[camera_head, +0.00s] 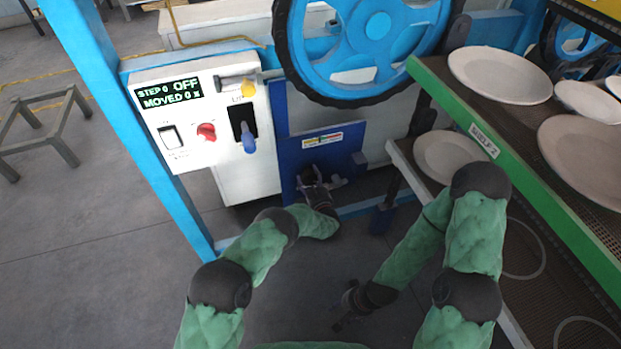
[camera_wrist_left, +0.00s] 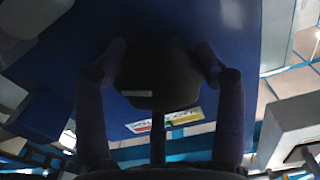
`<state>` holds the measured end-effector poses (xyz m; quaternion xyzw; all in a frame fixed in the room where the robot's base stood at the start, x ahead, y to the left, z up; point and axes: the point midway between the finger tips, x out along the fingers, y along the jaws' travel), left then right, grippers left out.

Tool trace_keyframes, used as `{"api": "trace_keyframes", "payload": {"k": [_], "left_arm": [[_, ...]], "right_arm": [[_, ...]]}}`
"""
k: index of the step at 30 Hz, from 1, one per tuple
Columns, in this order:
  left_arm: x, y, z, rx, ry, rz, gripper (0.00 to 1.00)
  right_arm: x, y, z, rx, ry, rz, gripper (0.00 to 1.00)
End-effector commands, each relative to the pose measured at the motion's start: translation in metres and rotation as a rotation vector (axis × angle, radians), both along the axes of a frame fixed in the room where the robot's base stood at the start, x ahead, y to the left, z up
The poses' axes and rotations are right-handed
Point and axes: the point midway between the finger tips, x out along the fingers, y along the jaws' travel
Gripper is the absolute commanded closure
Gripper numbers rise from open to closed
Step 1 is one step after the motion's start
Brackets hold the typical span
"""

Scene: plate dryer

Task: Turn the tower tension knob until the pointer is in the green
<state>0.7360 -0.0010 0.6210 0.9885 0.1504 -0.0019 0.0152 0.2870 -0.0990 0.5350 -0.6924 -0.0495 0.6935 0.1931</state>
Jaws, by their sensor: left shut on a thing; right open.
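The blue tension panel (camera_head: 350,158) stands below the big blue wheel in the head view. It carries a small label with coloured bands (camera_head: 322,140). The black knob (camera_wrist_left: 155,78) shows between the two fingers of my left gripper (camera_wrist_left: 161,50) in the left wrist view, and the fingers are shut on it. In the head view my left gripper (camera_head: 309,177) is at the panel face and hides the knob. The coloured scale (camera_wrist_left: 165,121) shows beside the knob; I cannot tell where the pointer stands. My right gripper (camera_head: 343,308) is open and empty over the floor.
A green-edged rack (camera_head: 470,135) with several plates stands at right. The floor at left is mostly clear.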

Motion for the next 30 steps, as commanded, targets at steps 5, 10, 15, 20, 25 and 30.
{"api": "trace_keyframes", "payload": {"k": [5, 10, 15, 20, 25, 30], "left_arm": [[0.0048, 0.0022, 0.0085, 0.112, 0.021, 0.008, 0.63], [0.0055, 0.0021, 0.0097, 0.146, 0.029, 0.009, 0.63], [0.0062, 0.0022, 0.0110, 0.146, 0.027, 0.009, 0.63], [0.0064, 0.0020, 0.0113, 0.145, 0.027, 0.009, 0.07], [0.0043, 0.0009, 0.0076, 0.145, 0.033, 0.005, 0.07], [0.0017, -0.0003, 0.0053, 0.145, 0.038, 0.003, 0.07]], "right_arm": [[0.0000, 0.0000, 0.0002, 0.000, 0.000, 0.000, 0.51], [0.0000, 0.0000, 0.0002, 0.000, 0.000, 0.000, 0.51], [0.0000, 0.0000, 0.0003, 0.000, 0.000, 0.000, 0.51], [0.0000, 0.0000, 0.0003, 0.000, 0.000, 0.000, 0.51], [0.0000, 0.0000, 0.0002, 0.000, 0.000, 0.000, 0.51], [0.0001, -0.0001, 0.0001, 0.000, 0.000, 0.000, 0.51]]}}
